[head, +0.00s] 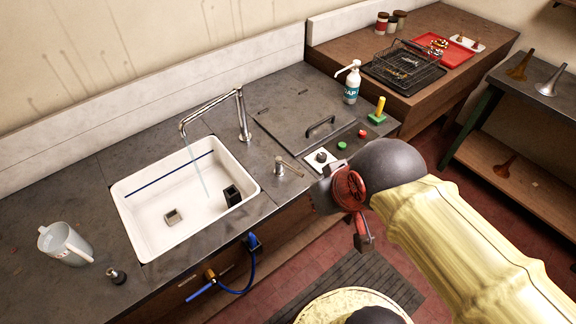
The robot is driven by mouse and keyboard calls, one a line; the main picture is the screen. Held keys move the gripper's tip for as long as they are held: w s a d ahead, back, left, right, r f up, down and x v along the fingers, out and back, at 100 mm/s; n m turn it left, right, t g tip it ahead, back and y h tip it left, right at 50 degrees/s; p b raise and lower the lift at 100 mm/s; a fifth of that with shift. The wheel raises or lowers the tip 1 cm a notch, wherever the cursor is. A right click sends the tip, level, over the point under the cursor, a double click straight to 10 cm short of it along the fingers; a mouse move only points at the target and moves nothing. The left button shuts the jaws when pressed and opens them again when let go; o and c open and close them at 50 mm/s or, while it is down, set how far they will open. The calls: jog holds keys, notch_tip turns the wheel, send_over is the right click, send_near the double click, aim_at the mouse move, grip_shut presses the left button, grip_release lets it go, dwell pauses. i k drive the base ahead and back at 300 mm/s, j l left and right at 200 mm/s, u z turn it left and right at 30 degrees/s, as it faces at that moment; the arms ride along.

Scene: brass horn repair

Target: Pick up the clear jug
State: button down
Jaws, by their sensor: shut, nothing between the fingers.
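The clear jug (65,244) stands upright on the dark counter at the far left, left of the sink. Its handle points to the lower right. It looks pale and translucent; I cannot tell whether anything is in it. My gripper (364,240) is at the end of my arm, right of the centre, in front of the counter's front edge and pointing down. It is shut and empty, far to the right of the jug, with the sink between them.
A white sink (140,205) holds two small blocks, under a tall tap (243,115) with a thin stream. A small dark-topped fitting (117,276) stands right of the jug. A soap bottle (352,84), buttons and a lidded panel (290,110) occupy the counter's right part.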

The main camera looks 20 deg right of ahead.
aim_at(59, 241)
jog(key=u, duration=1.7)
jog(key=i+u, duration=0.45)
jog(key=i+l+u, duration=0.25)
jog(key=i+u, duration=0.15)
